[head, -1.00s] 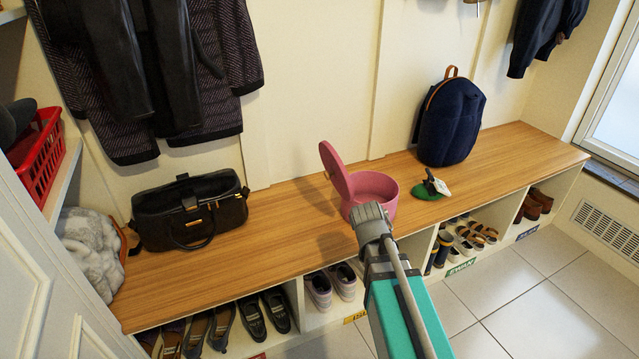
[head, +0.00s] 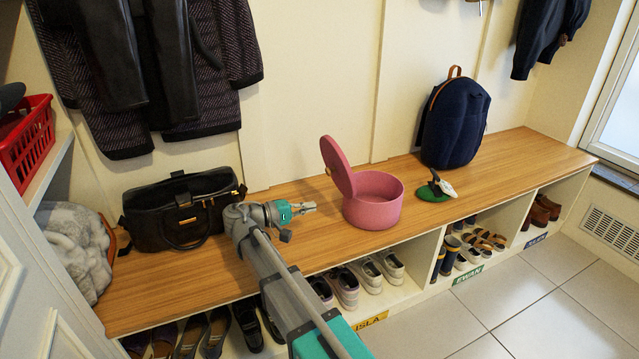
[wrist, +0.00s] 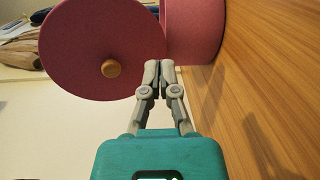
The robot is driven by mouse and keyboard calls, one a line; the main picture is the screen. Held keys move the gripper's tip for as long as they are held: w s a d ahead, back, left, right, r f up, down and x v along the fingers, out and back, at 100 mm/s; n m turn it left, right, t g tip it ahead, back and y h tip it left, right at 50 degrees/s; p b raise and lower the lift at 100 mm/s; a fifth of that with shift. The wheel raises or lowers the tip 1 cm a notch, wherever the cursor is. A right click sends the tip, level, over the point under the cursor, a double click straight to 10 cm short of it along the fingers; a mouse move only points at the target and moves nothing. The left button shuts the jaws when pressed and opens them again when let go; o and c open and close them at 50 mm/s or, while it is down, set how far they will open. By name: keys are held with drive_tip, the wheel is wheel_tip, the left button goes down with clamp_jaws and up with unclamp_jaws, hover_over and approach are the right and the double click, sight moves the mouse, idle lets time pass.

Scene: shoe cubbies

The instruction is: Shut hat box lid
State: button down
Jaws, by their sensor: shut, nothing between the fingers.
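The pink round hat box (head: 374,205) stands on the wooden bench. Its lid (head: 338,165) is open, tilted up on the box's left side. In the wrist view the lid (wrist: 95,50) shows as a pink disc with a small wooden knob (wrist: 111,68), and part of the box (wrist: 196,30) is beside it. My gripper (head: 312,207) is shut and empty, to the left of the box and low over the bench. In the wrist view its closed fingertips (wrist: 159,68) point toward the gap between lid and box. I cannot tell whether they touch the lid.
A black handbag (head: 180,212) is on the bench at left. Shoes fill the cubbies below.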

sight(327, 172)
drive_tip(key=a+r+t+h+b, duration=0.1)
drive_tip(key=a+r+t+h, duration=0.1)
drive_tip(key=a, duration=0.7)
drive_tip(key=shift+s+a+r+t+h, duration=0.2)
drive_tip(key=shift+r+t+h, duration=0.1)
drive_tip(key=shift+r, duration=0.4)
drive_tip(key=shift+w+d, duration=0.1)
drive_tip(key=shift+d, duration=0.05)
drive_tip(key=p+x, duration=0.2)
drive_tip(key=x, duration=1.1)
drive_tip(key=shift+w+d+p, duration=0.2)
drive_tip(key=shift+d+p, duration=0.1)
drive_tip(key=shift+p, duration=0.05)
drive_tip(key=shift+d, duration=0.1)
